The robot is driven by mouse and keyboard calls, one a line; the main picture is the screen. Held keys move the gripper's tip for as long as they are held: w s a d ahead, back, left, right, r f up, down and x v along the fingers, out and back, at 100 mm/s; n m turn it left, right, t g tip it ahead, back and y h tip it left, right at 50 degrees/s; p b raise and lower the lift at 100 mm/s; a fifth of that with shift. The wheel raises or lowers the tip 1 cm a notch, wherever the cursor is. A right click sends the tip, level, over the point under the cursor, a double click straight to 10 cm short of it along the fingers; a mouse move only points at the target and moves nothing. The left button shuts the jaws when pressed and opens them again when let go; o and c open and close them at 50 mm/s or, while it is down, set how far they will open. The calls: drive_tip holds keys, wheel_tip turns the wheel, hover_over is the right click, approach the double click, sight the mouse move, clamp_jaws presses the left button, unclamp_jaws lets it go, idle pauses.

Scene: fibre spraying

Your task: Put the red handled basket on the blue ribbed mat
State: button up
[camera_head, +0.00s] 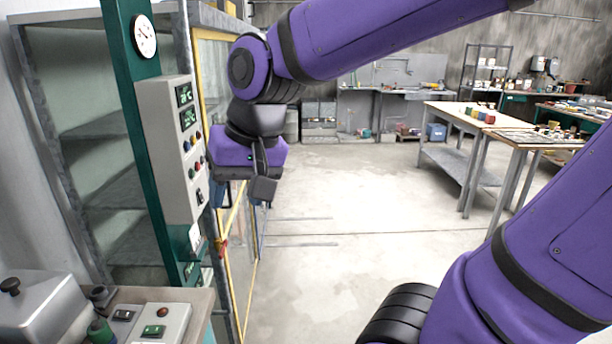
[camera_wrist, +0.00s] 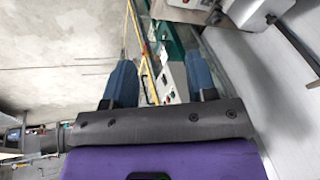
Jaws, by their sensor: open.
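I cannot make out the red handled basket in either view. I cannot make out the blue ribbed mat either.
A control box (camera_head: 173,150) on a green post and a yellow-framed glass door (camera_head: 238,265) are close to my gripper. A machine panel (camera_head: 158,325) is at lower left. Wooden-topped tables (camera_head: 455,113) stand at right. Open concrete floor (camera_head: 345,190) fills the middle.

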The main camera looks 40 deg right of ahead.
drive_tip(key=s+d+r+n+t+h, duration=0.1)
drive_tip(key=s+d+r+n, duration=0.1)
drive_tip(key=s+d, duration=0.5)
drive_tip(key=shift+d+r+n+t+h, duration=0.15)
drive_tip(key=shift+d+n+t+h, duration=0.15)
drive_tip(key=shift+t+h, duration=0.1)
drive_tip(key=shift+w, duration=0.1)
idle(0.6)
